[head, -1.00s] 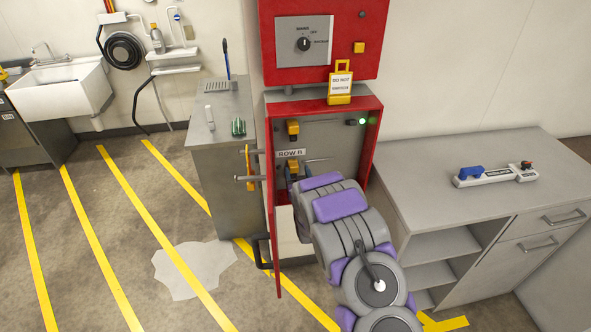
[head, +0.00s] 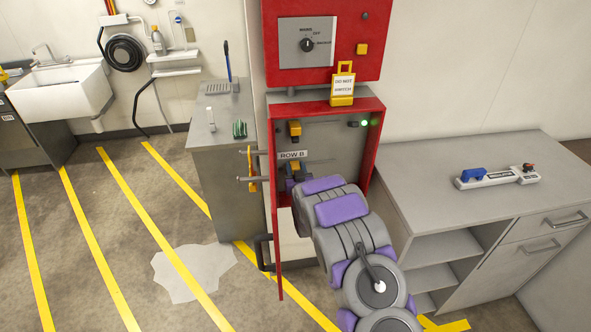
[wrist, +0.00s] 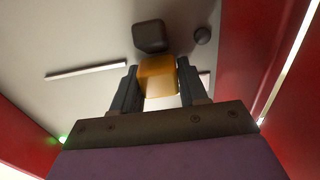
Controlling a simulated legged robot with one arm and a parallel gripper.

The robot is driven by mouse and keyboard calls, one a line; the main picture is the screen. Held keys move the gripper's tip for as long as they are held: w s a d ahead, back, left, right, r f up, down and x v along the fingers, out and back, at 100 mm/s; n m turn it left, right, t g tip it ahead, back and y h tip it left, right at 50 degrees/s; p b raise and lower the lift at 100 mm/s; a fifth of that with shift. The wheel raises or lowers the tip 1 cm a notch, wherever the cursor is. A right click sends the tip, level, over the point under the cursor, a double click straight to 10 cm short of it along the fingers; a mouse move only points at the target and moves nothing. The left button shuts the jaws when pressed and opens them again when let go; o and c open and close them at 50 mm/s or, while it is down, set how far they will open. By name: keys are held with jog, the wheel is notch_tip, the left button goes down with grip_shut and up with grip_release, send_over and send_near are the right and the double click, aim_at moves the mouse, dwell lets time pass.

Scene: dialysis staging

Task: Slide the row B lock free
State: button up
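The red cabinet (head: 369,150) stands open with a white ROW B label (head: 291,155) on its grey back panel. A yellow block (head: 294,128) on a dark mount sits above the label. A second yellow block, the row B lock (wrist: 158,76), is just below the label and mostly hidden by my arm in the head view. My gripper (wrist: 156,75) reaches into the cabinet. In the wrist view its two dark fingers stand on either side of this yellow block and appear to touch both sides. A dark square knob (wrist: 149,36) lies just beyond the fingertips.
A yellow tag lock (head: 342,92) reading DO NOT SWITCH hangs above the opening. Grey rods (head: 248,179) with a yellow piece stick out at the cabinet's left. A counter (head: 440,200) with a blue-handled tool (head: 497,176) stands to the right. A green light (head: 365,123) glows inside.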

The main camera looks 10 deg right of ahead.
aim_at(314, 160)
jog(key=shift+a, duration=0.15)
jog(key=shift+c, duration=1.4)
grip_shut()
jog(key=shift+d, duration=0.2)
jog(key=d+p, duration=0.2)
jog(key=d, duration=0.5)
jog(key=o, duration=0.5)
grip_release()
jog(key=o, duration=0.3)
jog(key=shift+d, duration=0.2)
